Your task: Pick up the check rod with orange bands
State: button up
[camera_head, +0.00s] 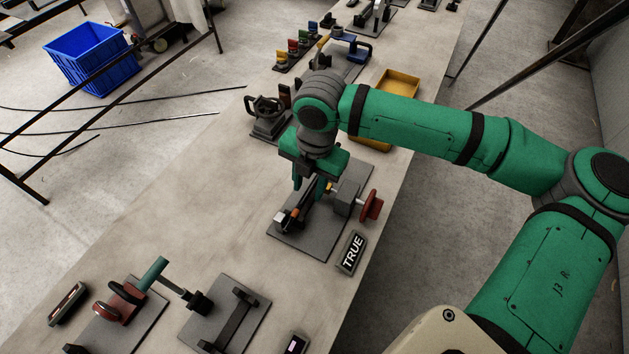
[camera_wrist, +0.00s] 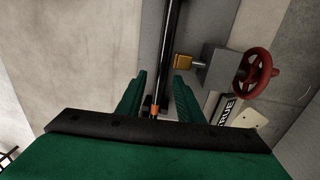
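The check rod (camera_head: 294,213) is dark with an orange band near its front end. It lies along a fixture on a grey base plate (camera_head: 292,240). In the wrist view an orange band (camera_wrist: 154,112) shows low between my fingers, in line with a long dark bar. My gripper (camera_head: 307,187) is above the fixture, pointing down, with its green fingers close to the rod. In the wrist view my gripper (camera_wrist: 160,85) is open, one finger on each side of the bar with gaps showing. The rod's middle is partly hidden by my gripper in the head view.
A red handwheel (camera_head: 371,205) and its grey block stand right beside the rod. A TRUE sign (camera_head: 352,253) lies in front. A black valve-like device (camera_head: 267,117) and a yellow tray (camera_head: 398,84) stand behind.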

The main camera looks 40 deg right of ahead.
jog(key=shift+f, duration=0.25)
grip_shut()
jog(key=shift+r, duration=0.15)
